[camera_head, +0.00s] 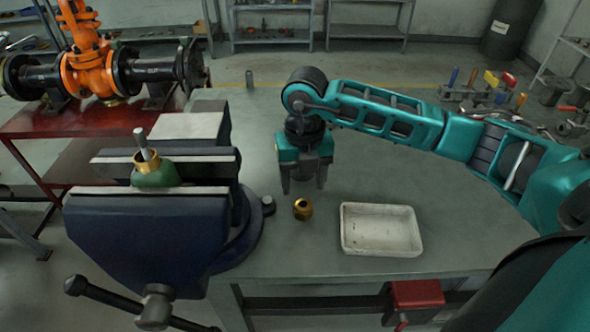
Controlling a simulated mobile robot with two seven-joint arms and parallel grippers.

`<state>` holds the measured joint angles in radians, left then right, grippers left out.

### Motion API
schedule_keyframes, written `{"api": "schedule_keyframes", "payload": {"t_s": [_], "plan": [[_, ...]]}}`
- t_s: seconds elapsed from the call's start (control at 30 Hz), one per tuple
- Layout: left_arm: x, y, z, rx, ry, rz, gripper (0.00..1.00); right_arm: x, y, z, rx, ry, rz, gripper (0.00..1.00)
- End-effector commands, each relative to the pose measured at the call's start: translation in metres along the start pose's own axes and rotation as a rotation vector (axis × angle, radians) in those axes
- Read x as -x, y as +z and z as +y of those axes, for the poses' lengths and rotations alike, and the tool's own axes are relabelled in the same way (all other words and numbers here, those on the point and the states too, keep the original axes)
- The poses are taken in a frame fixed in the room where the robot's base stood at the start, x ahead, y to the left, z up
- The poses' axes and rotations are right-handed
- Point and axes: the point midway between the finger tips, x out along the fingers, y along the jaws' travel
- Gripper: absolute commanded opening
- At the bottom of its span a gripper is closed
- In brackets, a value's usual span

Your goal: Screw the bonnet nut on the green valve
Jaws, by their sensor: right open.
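The green valve (157,179) is clamped upright in the jaws of the blue vise at the left. A brass collar (147,162) and a grey stem (142,143) show at its top. A brass nut (302,209), likely the bonnet nut, lies on the grey table between the vise and the white tray. My right gripper (303,186) points down above the table, just behind the nut in the picture. Its two fingers are apart with nothing between them. My left gripper is not in view.
The blue vise (150,235) fills the table's left side. A shallow white tray (380,251) rests right of the nut. The grey table (300,262) is clear around the nut. A large orange valve (88,65) stands on a red table behind left. Tools lie at the far right.

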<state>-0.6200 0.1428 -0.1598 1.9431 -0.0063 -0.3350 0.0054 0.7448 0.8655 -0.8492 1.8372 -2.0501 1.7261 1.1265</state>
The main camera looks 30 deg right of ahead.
Motion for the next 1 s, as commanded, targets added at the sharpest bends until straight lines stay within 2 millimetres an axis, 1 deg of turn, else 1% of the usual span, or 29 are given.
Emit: {"api": "schedule_keyframes", "payload": {"t_s": [0.03,0.27,0.6,0.67,0.8,0.9,1.0], "plan": [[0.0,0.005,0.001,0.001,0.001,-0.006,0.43,-0.003,0.0,0.0,0.0,0.0,0.001,0.62],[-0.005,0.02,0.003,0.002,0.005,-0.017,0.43,-0.019,-0.001,0.001,0.002,0.002,0.003,0.62],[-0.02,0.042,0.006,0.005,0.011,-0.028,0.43,-0.053,-0.001,0.001,0.002,0.003,0.002,0.62],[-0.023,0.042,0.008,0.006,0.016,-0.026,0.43,-0.059,-0.001,0.001,0.002,0.003,0.002,0.62],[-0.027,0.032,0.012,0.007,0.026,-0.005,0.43,-0.067,-0.001,0.001,0.002,0.004,0.002,0.62],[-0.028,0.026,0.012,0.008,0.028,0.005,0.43,-0.069,-0.001,0.001,0.003,0.004,0.002,0.62],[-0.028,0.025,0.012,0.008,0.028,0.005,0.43,-0.07,-0.001,0.001,0.003,0.004,0.002,0.62]]}}
